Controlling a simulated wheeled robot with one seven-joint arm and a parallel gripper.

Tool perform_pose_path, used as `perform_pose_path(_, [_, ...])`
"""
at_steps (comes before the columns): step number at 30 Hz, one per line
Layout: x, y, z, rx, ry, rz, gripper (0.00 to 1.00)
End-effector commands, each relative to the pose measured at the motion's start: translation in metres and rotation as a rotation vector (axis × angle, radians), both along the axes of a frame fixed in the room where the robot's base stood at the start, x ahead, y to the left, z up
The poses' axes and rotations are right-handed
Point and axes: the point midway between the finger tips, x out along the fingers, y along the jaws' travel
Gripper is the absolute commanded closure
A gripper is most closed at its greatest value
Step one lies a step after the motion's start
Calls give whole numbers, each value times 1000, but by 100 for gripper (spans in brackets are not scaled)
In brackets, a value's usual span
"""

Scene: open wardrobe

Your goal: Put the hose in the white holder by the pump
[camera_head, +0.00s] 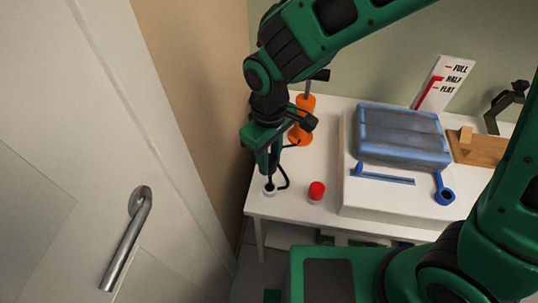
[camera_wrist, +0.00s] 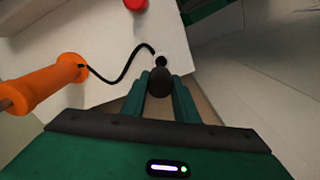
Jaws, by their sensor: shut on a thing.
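The orange pump (camera_head: 302,120) stands upright at the left of the table, and it also shows in the wrist view (camera_wrist: 42,86). A thin black hose (camera_head: 286,178) curves from it to a dark end piece (camera_wrist: 159,82). My gripper (camera_head: 269,172) points down and is shut on this hose end, which sits between the fingers in the wrist view. The small white holder (camera_head: 269,192) is directly below, near the table's front left corner. The hose tip overlaps the holder in both views. I cannot tell whether it is inside or just above.
A red-capped container (camera_head: 317,191) stands right of the holder. A white raised platform (camera_head: 390,200) carries a blue translucent case (camera_head: 402,135) and blue tools. A FULL/HALF/FLAT gauge (camera_head: 444,84) stands behind. A white door (camera_head: 80,150) with a metal handle is at the left.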

Motion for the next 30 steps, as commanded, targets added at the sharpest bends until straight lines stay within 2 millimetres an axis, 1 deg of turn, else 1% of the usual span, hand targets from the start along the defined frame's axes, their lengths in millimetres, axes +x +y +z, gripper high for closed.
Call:
perform_pose_path(5, [0, 0, 0, 0, 0, 10, 100])
perform_pose_path(8, [-1, 0, -3, -2, 1, 13, 100])
perform_pose_path(24, [-1, 0, -46, -2, 1, 13, 100])
perform_pose_path(30, [-1, 0, -55, -1, 1, 13, 100])
